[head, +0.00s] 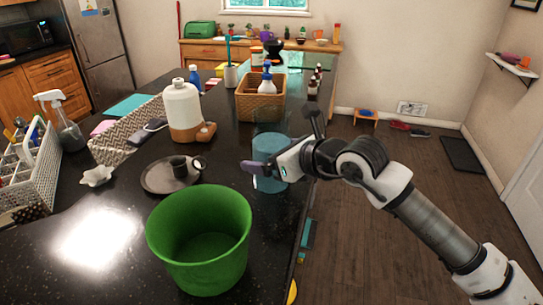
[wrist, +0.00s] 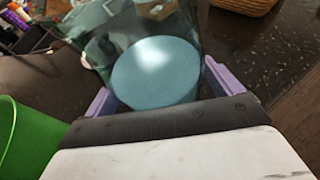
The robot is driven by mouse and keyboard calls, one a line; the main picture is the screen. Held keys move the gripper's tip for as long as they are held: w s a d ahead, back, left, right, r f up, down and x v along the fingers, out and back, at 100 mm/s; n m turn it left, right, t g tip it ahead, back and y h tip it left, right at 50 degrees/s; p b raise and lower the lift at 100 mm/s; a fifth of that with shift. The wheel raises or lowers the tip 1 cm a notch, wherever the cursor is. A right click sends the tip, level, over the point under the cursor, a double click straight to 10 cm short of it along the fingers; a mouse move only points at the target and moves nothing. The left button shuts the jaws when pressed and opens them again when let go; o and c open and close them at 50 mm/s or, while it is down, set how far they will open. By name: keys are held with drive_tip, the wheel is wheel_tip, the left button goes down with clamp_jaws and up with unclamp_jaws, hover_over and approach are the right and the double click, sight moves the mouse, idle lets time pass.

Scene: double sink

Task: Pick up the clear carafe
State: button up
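The clear carafe (head: 270,150) stands upright near the right edge of the dark counter in the head view, with blue in its lower part. In the wrist view its see-through wall and round blue surface (wrist: 157,72) fill the space ahead of my gripper. My gripper (head: 256,168) is at the carafe's side, partly covering it in the head view. In the wrist view the purple fingers of my gripper (wrist: 158,82) are wide apart, one on each side of the blue part. Whether they touch the glass is not clear.
A green bin (head: 200,238) stands close at the front left. A dark plate (head: 160,178) with a small cup lies left of the carafe. A white-and-brown dispenser (head: 183,108) and a wicker basket (head: 250,108) stand behind. The counter edge drops to open floor at right.

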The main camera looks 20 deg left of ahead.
drive_tip(key=c, duration=1.2)
drive_tip(key=shift+c, duration=0.7)
drive_tip(key=shift+r, duration=0.1)
